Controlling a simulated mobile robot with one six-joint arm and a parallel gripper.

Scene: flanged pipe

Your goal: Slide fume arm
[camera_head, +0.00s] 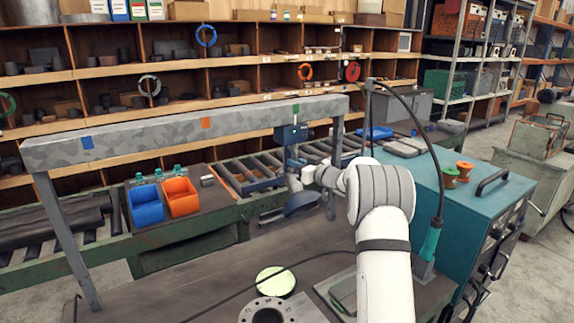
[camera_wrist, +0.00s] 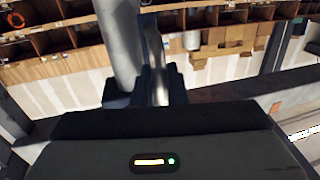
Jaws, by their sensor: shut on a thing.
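The fume arm hangs from a blue carriage (camera_head: 291,134) on a grey overhead beam (camera_head: 180,132). The beam has a blue mark (camera_head: 87,142) at left, an orange mark (camera_head: 206,123) in the middle and a green mark (camera_head: 296,108) near the right. The carriage is just below the green mark. The fume arm's hood (camera_head: 300,204) hangs low over the bench. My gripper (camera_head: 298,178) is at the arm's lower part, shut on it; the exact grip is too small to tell. In the wrist view a grey tube (camera_wrist: 120,45) rises beside the dark jaws (camera_wrist: 148,92).
A flange ring (camera_head: 268,313) and a pale green disc (camera_head: 275,281) lie on the bench below. A teal cabinet (camera_head: 440,200) stands close on the right. A beam post (camera_head: 68,240) stands at left.

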